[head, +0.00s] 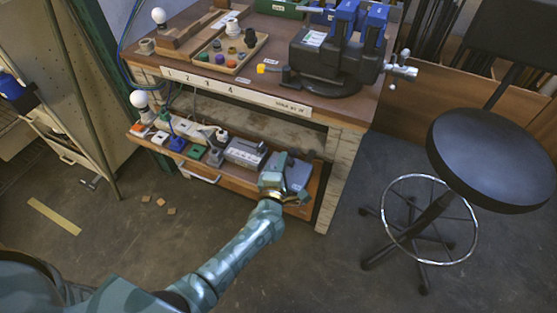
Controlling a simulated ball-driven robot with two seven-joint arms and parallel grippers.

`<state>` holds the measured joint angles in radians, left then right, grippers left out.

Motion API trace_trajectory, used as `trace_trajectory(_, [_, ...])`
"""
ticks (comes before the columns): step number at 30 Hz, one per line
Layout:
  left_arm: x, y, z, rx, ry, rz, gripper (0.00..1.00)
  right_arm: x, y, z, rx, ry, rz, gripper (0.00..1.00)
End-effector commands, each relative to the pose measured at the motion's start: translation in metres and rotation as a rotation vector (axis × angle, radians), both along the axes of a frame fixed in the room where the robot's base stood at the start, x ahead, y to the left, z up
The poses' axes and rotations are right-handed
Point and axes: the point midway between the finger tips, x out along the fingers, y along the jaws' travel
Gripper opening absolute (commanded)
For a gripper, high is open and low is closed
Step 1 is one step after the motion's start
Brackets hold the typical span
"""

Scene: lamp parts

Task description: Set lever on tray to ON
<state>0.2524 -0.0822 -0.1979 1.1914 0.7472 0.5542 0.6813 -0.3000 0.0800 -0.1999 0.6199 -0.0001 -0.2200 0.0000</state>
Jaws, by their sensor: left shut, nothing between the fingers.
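The tray (312,203) is a long wooden shelf-like tray low under the workbench, holding a row of electrical parts. My left gripper (279,165) is shut and empty over the tray's right end, in front of a blue-grey box (299,174). A grey box with a pale label (246,153) sits just left of the gripper. I cannot make out a lever or its ON mark; it may be hidden by my gripper or too small to see. My right gripper is not in view.
The workbench (290,92) overhangs the tray and carries a black vise (335,60) and a parts tray (262,38). A black stool (490,150) stands at the right. A white bulb (139,98) stands at the tray's left end. The floor in front is mostly clear.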

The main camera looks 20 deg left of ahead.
Motion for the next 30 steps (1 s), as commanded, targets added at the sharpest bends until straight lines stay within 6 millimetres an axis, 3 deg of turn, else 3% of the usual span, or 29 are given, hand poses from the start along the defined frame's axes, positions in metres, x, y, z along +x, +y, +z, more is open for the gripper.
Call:
trace_trajectory(12, [-0.001,-0.015,-0.001,0.314,-0.01,-0.001,0.0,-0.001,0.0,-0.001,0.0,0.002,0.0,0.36])
trace_trajectory(30, [-0.001,-0.019,-0.002,0.315,-0.011,0.0,0.0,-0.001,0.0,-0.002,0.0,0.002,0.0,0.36])
